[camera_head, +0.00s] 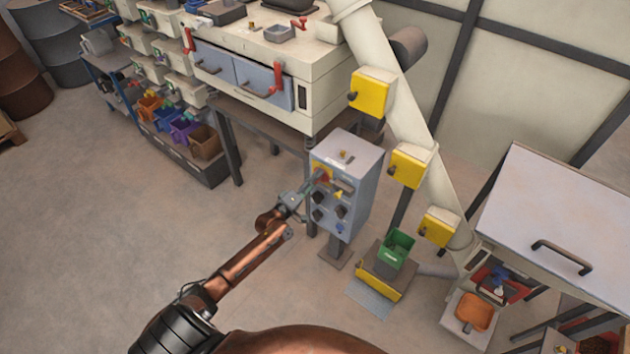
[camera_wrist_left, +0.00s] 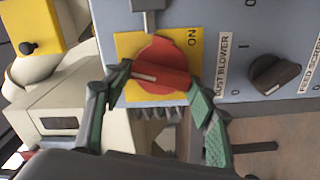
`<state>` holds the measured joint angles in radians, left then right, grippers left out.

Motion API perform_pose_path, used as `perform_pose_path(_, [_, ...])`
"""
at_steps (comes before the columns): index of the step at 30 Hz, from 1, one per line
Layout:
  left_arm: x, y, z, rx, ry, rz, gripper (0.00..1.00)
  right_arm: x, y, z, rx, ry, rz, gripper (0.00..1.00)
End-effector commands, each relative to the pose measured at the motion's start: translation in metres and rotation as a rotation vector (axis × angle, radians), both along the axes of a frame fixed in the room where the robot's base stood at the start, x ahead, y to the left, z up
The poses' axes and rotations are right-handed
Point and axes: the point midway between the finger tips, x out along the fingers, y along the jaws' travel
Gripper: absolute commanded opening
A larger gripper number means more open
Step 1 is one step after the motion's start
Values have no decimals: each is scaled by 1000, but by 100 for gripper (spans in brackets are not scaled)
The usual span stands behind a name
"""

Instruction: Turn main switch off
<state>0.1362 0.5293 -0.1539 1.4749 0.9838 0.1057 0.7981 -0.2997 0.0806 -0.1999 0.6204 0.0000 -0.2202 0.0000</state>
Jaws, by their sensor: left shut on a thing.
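The main switch is a red rotary knob (camera_wrist_left: 158,68) on a yellow plate (camera_wrist_left: 126,45) marked "ON", on the grey control box (camera_head: 349,190). My left gripper (camera_wrist_left: 160,85) has its green-padded fingers on either side of the red knob and is shut on it. The knob's bar with its pale line lies nearly crosswise in the left wrist view. In the head view my left gripper (camera_head: 314,184) is at the upper left of the box's front face, partly hiding the switch. My right gripper is not in view.
Black knobs sit below the switch, including one (camera_wrist_left: 275,74) by the "DUST BLOWER" and "FEED SCREW" labels. A grey metal piece (camera_wrist_left: 146,14) sits beside the plate. A green bin (camera_head: 396,248) stands right of the box. Floor (camera_head: 130,240) at left is clear.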

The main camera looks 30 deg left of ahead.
Motion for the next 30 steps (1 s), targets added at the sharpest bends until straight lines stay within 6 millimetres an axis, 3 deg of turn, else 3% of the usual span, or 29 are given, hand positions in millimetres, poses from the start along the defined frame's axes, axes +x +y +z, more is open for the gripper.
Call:
perform_pose_path(12, [0,0,-2,-267,22,-1,28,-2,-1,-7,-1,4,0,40])
perform_pose_path(30, [0,0,-3,-345,29,0,28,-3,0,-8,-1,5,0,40])
